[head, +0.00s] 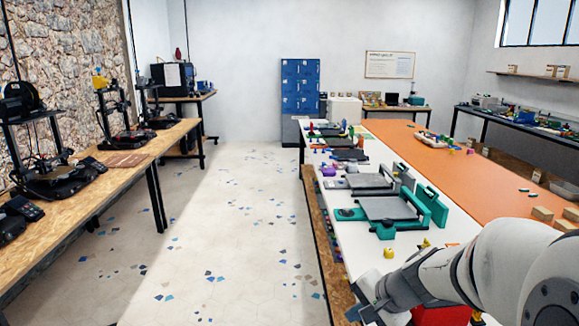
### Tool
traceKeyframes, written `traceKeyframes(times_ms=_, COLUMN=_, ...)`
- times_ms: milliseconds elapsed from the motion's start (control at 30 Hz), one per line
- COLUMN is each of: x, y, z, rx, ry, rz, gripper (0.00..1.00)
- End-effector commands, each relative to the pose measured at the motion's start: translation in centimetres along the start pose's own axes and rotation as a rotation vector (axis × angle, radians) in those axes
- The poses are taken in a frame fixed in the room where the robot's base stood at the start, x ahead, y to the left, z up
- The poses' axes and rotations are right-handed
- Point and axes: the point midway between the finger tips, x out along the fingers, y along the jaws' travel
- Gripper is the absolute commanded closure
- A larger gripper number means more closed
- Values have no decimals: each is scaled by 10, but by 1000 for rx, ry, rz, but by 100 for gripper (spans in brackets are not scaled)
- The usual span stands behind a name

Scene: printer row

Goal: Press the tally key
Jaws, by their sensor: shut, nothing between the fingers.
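I cannot make out a tally key for certain in the head view. My white and grey arm reaches in from the lower right. My gripper (364,301) is at the bottom of the view, low over the near left edge of the white table top, and is shut and empty. A red object (440,316) lies under my arm, mostly hidden by it. Beyond the gripper, a teal device (432,207) with a grey plate stands on the white table top (352,250). A small yellow piece (389,252) sits nearer my arm.
More plate devices and small coloured parts line the table behind the teal one. An orange mat (440,160) covers its right side, with wooden blocks (541,213) near my arm. 3D printers stand on a wooden bench (120,160) at left. The floor between is clear.

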Motion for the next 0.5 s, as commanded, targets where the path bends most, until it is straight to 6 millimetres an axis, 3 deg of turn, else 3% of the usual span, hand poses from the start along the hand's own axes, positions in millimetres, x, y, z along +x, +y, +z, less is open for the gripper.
traceKeyframes(times_ms=33, x=-10, y=2, z=22, rx=-125, ry=-10, rz=46, gripper=100)
traceKeyframes(times_ms=100, x=-24, y=13, z=46, rx=-292, ry=-22, rz=126, gripper=100)
traceKeyframes(times_ms=200, x=-43, y=32, z=70, rx=-508, ry=-22, rz=241, gripper=100)
traceKeyframes(times_ms=333, x=-66, y=54, z=84, rx=-717, ry=-3, rz=370, gripper=100)
traceKeyframes(times_ms=500, x=-82, y=69, z=88, rx=-852, ry=23, rz=466, gripper=100)
